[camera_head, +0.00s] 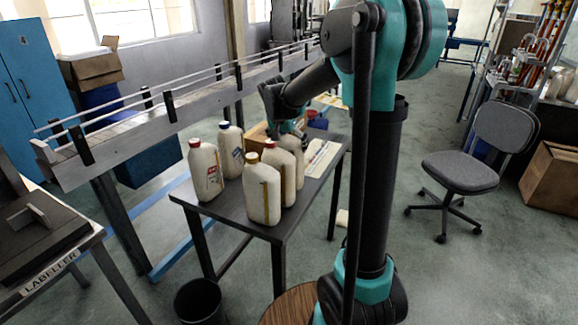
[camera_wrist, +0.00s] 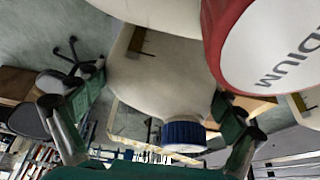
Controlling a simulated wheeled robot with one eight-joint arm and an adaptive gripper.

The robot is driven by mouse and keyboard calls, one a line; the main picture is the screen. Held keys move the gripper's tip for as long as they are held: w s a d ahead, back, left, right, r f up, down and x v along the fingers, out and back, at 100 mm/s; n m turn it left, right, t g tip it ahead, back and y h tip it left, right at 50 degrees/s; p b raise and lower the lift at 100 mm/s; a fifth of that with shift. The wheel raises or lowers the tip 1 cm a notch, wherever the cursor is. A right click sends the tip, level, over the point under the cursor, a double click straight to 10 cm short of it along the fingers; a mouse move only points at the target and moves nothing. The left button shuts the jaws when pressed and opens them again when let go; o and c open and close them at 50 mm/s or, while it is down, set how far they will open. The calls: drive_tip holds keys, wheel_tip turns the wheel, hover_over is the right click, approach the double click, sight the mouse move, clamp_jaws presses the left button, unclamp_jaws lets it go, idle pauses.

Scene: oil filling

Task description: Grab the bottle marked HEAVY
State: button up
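Several cream bottles stand upright on a dark table: a red-capped one (camera_head: 205,170) at the left, a blue-capped one (camera_head: 231,150) behind it, a yellow-capped one (camera_head: 262,192) in front, and another red-capped one (camera_head: 282,170). A further bottle (camera_head: 293,146) is partly hidden, with its cap behind my gripper (camera_head: 290,132). In the wrist view, my open gripper (camera_wrist: 160,100) has its fingers on either side of a blue-capped bottle (camera_wrist: 155,85), with gaps visible. A red cap (camera_wrist: 265,45) with partial lettering "DIUM" is close at the upper right. I cannot read HEAVY anywhere.
The dark table (camera_head: 277,232) is crowded with bottles. A cardboard box (camera_head: 258,133) and a pale sheet (camera_head: 322,155) lie towards its back. A railed conveyor (camera_head: 165,122) runs behind it. A black bin (camera_head: 198,300) and an office chair (camera_head: 470,160) stand on the floor.

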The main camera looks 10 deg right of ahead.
drive_tip(key=c, duration=1.1)
drive_tip(key=shift+r, duration=0.1)
